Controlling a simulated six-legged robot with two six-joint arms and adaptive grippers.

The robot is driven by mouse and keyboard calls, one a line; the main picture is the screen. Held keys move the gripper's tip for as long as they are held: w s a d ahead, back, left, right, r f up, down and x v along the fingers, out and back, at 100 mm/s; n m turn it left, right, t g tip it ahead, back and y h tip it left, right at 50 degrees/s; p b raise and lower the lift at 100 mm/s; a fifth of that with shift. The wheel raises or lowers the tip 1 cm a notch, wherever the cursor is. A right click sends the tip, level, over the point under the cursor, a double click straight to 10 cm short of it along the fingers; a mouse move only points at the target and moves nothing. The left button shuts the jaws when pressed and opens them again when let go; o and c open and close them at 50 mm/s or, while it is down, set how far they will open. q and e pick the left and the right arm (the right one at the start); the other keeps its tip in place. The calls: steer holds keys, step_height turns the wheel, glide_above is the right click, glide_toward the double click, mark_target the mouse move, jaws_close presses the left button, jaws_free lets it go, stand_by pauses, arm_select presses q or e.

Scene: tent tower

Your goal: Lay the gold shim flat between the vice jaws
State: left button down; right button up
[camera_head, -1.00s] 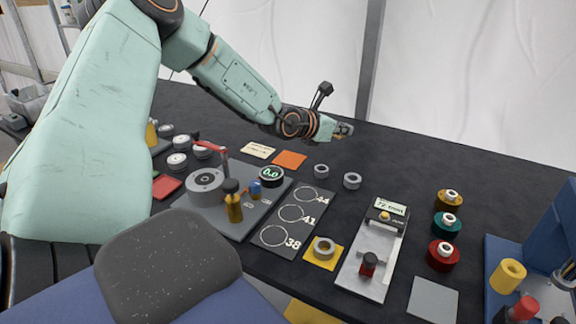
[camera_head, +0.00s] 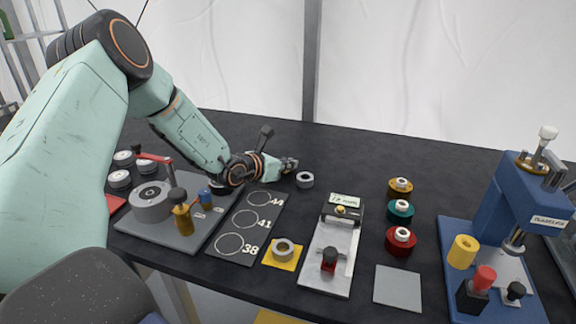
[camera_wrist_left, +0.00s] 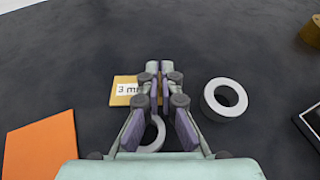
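The gold shim (camera_wrist_left: 119,99) is a small flat plate with a white "3 mm" label, seen in the left wrist view. My left gripper (camera_wrist_left: 159,68) is closed across its middle, and the fingers hide part of the label. In the head view, my left gripper (camera_head: 292,163) is low over the back of the table, and the shim is too small to make out there. My right gripper is not in view.
Grey rings (camera_head: 305,180) lie by the left gripper; another (camera_wrist_left: 152,137) is under it in the wrist view. An orange card (camera_wrist_left: 40,145) lies left. Coloured spools (camera_head: 401,210), a grey plate (camera_head: 398,288) and a blue press (camera_head: 505,205) stand right. The back right table is clear.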

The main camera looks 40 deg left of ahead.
arm_select(q)
steer(key=shift+w+d, duration=0.1)
steer(key=shift+w, duration=0.15)
steer(key=shift+f, duration=0.15)
steer(key=c, duration=1.8)
jaws_free()
steer(key=shift+s, duration=0.25)
steer(key=shift+c, duration=0.2)
steer(key=o, duration=0.3)
steer(key=shift+w, duration=0.2)
